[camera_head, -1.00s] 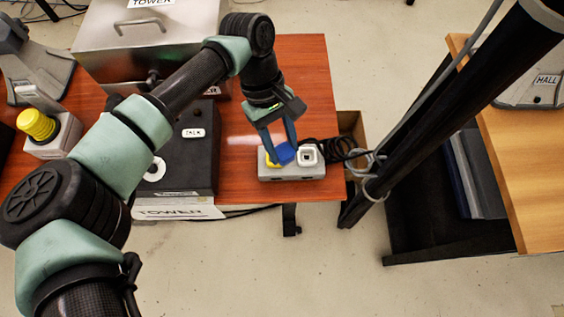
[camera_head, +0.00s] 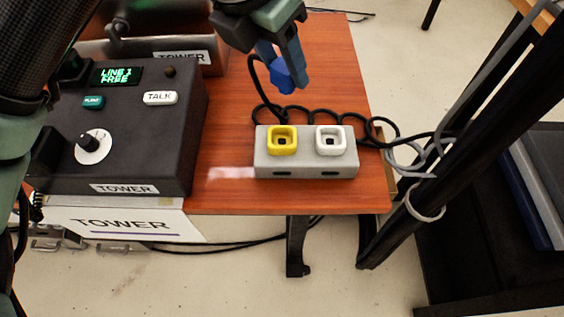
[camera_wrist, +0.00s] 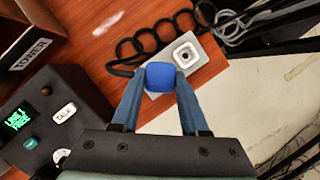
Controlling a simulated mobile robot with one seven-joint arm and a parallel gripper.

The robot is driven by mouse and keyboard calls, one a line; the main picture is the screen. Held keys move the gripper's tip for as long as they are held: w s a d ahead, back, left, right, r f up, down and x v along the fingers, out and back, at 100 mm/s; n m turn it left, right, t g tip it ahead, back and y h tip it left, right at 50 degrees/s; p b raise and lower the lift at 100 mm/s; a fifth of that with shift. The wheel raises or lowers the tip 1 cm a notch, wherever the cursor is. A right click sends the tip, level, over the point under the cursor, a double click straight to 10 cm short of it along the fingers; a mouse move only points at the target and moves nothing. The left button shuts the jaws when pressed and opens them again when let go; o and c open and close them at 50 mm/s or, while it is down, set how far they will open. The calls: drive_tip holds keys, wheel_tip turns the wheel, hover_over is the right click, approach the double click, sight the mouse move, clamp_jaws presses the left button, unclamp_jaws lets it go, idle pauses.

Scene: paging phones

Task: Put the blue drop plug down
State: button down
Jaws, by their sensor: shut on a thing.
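My gripper (camera_head: 284,66) is shut on the blue drop plug (camera_head: 283,77) and holds it in the air behind the grey socket box. In the wrist view the plug (camera_wrist: 160,76) sits between the two blue fingertips. The plug's underside is hard to see. The grey socket box (camera_head: 306,171) stands near the front right of the red-brown table. It has a yellow-rimmed socket (camera_head: 283,140) on the left and a white-rimmed socket (camera_head: 331,140) on the right. Both sockets look empty. In the wrist view the plug hides the yellow socket, and the white socket (camera_wrist: 185,55) shows.
A black phone unit (camera_head: 150,130) with a lit screen and TALK button stands left on the table (camera_head: 225,195). A coiled black cord (camera_head: 310,115) lies behind the socket box. A dark slanted pole (camera_head: 470,120) stands right of the table. Bare tabletop lies behind the cord.

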drive_tip(key=n+b, duration=0.2)
drive_tip(key=f+n+y+b, duration=0.1)
drive_tip(key=shift+s+a+n+t, duration=0.2)
drive_tip(key=shift+s+n+t, duration=0.1)
drive_tip(key=shift+s, duration=0.05)
wheel_tip(320, 180, down, 9)
drive_tip(key=b, duration=0.3)
drive_tip(key=shift+f, duration=0.2)
drive_tip(key=shift+f+b, duration=0.35)
drive_tip(key=shift+b, duration=0.1)
drive_tip(key=shift+c, duration=2.1)
unclamp_jaws()
drive_tip(key=shift+r, duration=0.1)
drive_tip(key=shift+r+p, duration=0.45)
drive_tip(key=shift+p, duration=0.1)
drive_tip(key=p+v, duration=0.3)
drive_tip(key=v, duration=0.8)
drive_tip(key=shift+s+r, duration=0.2)
drive_tip(key=shift+r, duration=0.1)
